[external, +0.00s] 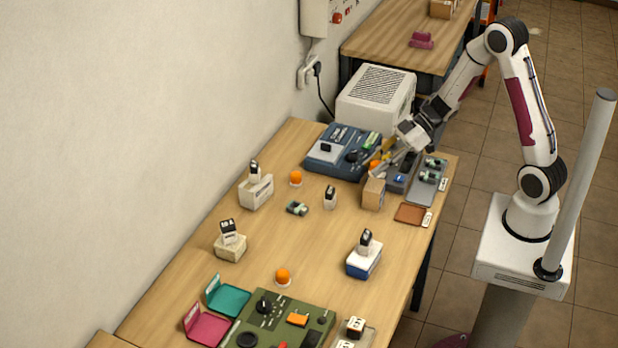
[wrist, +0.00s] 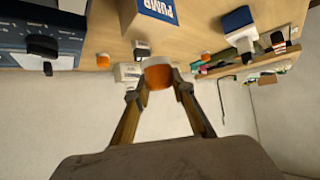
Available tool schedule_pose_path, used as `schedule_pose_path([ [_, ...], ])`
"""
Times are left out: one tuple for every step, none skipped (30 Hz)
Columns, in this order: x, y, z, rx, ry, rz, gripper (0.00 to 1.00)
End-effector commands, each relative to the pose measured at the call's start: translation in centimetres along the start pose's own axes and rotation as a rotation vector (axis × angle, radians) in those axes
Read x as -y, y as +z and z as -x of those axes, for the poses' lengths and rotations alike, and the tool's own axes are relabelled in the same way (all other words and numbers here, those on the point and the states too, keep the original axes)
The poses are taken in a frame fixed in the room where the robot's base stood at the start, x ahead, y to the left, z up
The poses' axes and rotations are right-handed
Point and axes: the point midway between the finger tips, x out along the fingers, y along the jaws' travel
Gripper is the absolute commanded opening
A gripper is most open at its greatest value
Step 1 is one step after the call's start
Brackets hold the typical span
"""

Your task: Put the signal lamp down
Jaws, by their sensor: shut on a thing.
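My gripper (external: 380,160) is shut on an orange signal lamp (external: 374,165), held above the table near the cardboard box and the blue device. In the wrist view the lamp (wrist: 158,75) sits between the two fingertips (wrist: 159,80), its orange dome facing the camera. Two similar orange lamps with pale bases stand on the wooden table: one (external: 295,178) near the wall and one (external: 283,275) near the green panel. Whether the held lamp touches anything beneath it I cannot tell.
A cardboard box (external: 373,194) stands just below my gripper. A blue device (external: 342,151) is to its left, grey trays (external: 425,184) to its right. A brown mat (external: 410,214) lies near the right edge. The table middle (external: 310,235) has free room.

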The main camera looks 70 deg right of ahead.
Motion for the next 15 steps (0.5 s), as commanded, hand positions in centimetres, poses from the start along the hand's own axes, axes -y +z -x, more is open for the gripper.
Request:
schedule_pose_path([
  [0.0,0.0,0.0,0.0,0.0,0.0,0.03],
  [0.0,0.0,0.0,0.0,0.0,0.0,0.03],
  [0.0,0.0,0.0,0.0,0.0,0.0,0.03],
  [0.0,0.0,0.0,0.0,0.0,0.0,0.03],
  [0.0,0.0,0.0,0.0,0.0,0.0,0.03],
  [0.0,0.0,0.0,0.0,0.0,0.0,0.03],
  [0.0,0.1,-0.1,0.0,-0.001,0.0,0.03],
  [0.0,0.2,-0.1,0.0,-0.001,0.0,0.03],
  [0.0,0.4,-0.2,0.0,-0.001,-0.001,0.03],
  [0.1,0.5,-0.3,0.001,-0.002,-0.001,0.03],
  [0.1,0.7,-0.5,0.001,-0.002,-0.002,0.03],
  [0.1,0.9,-0.6,0.001,-0.002,-0.002,0.03],
  [0.1,1.1,-0.8,0.001,-0.002,-0.002,0.03],
  [0.1,1.4,-0.9,0.001,-0.002,-0.003,0.03],
  [0.1,1.7,-1.1,0.002,-0.002,-0.004,0.03],
])
